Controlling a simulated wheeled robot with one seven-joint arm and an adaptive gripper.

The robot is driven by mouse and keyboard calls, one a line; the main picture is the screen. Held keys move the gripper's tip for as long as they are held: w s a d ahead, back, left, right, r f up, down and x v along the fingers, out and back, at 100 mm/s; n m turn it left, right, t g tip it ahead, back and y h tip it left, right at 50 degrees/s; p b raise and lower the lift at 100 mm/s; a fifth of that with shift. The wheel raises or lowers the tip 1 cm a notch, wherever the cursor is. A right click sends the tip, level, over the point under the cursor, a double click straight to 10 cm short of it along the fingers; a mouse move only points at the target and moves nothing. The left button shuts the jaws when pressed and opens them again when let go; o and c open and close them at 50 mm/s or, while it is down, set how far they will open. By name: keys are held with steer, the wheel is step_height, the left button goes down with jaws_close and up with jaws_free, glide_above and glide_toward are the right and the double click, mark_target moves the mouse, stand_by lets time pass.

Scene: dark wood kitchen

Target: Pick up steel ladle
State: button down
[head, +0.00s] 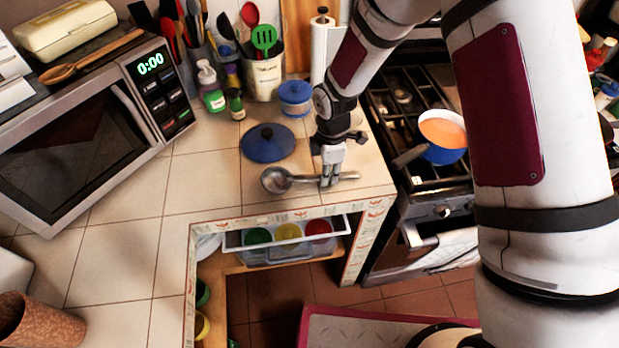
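The steel ladle (277,180) lies on the tiled counter near its front edge, bowl to the left and handle running right. My gripper (330,182) points down over the ladle's handle, right of the bowl. Its two fingers are close together at the handle, with part of the handle showing to their right. I cannot tell whether they are closed on the handle or only around it. The ladle appears to rest on the counter.
A blue lid (268,143) lies just behind the ladle, with a blue jar (295,98) farther back. The stove (410,110), bearing a blue pot (443,137), is at right. A microwave (85,130) is at left. Tiles left of the ladle are clear.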

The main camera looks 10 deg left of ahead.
steer(key=shift+r, duration=0.1)
stand_by(0.3)
steer(key=shift+r, duration=0.5)
step_height(320, 180, up, 2)
steer(key=shift+w+r+b, duration=0.1)
steer(key=shift+b, duration=0.45)
steer(key=s+d, duration=0.2)
steer(key=s, duration=0.5)
steer(key=s+d+r+b, duration=0.1)
steer(key=s+d, duration=0.1)
steer(key=s, duration=0.6)
steer(key=shift+s+d+r, duration=0.3)
